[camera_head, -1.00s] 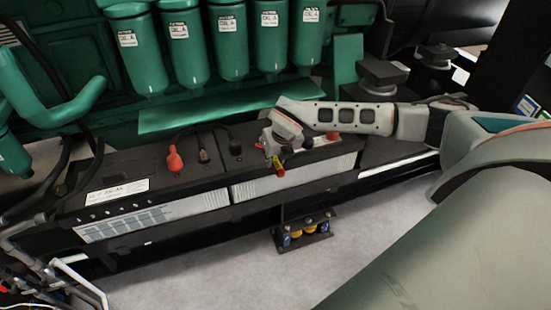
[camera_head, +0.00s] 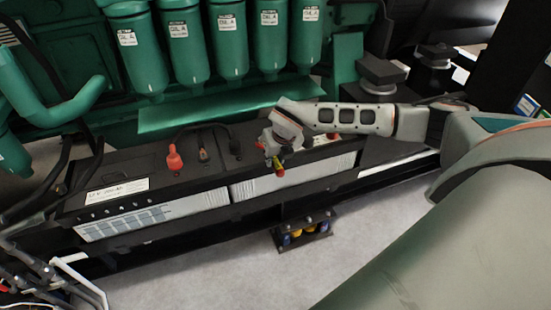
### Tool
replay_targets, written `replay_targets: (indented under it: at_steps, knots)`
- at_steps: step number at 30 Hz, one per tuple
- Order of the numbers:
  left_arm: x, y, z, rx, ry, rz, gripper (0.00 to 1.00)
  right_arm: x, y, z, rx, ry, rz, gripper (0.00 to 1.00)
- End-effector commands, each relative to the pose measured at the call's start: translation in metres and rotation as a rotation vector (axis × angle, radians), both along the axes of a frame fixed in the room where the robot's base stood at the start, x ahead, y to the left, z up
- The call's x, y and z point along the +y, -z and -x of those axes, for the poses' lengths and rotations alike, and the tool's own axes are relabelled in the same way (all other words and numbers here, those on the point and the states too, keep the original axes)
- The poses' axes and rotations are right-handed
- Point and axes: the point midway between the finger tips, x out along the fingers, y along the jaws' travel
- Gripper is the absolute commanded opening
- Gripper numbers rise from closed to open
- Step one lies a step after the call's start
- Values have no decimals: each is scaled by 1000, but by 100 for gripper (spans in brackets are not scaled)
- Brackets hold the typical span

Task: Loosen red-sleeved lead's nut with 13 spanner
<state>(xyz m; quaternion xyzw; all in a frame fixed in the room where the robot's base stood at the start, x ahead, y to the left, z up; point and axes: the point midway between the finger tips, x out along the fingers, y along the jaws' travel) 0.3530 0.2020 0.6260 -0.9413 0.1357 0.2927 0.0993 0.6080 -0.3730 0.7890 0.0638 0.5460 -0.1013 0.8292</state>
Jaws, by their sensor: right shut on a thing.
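My right gripper (camera_head: 277,152) hangs over the front edge of the right battery (camera_head: 290,185). It is shut on a small tool, likely the spanner (camera_head: 279,170), of which a yellow and red end shows below the fingers. The rest of the tool is hidden, and its size cannot be read. A red sleeve (camera_head: 174,159) stands on top of the left battery (camera_head: 150,212), to the left of the gripper and apart from it. A black lead runs near it to a black-capped post (camera_head: 234,146). The nut itself is too small to make out. My left gripper is not in view.
Green filter canisters (camera_head: 232,45) and a green ledge (camera_head: 210,118) stand behind the batteries. A small rack (camera_head: 303,232) with blue and yellow items sits on the floor in front. Pipes and cables crowd the left. The grey floor in front is mostly clear.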

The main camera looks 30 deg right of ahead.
Motion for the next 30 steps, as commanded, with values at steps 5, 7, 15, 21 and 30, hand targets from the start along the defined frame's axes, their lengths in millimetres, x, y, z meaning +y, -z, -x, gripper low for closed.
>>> replay_targets:
  at_steps: [5, 7, 15, 21, 30]
  knots:
    - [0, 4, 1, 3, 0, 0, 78, 0, 6, 0, 0, 0, -1, 0]
    - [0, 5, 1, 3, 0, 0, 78, 0, 8, 0, 0, 0, -1, 0]
    - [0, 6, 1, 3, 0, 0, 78, 0, 11, 0, 0, 0, -1, 0]
    - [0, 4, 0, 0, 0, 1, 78, 0, 11, 0, 1, 0, 0, 0]
    - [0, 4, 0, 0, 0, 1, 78, -3, 12, 1, 2, -14, 1, 0]
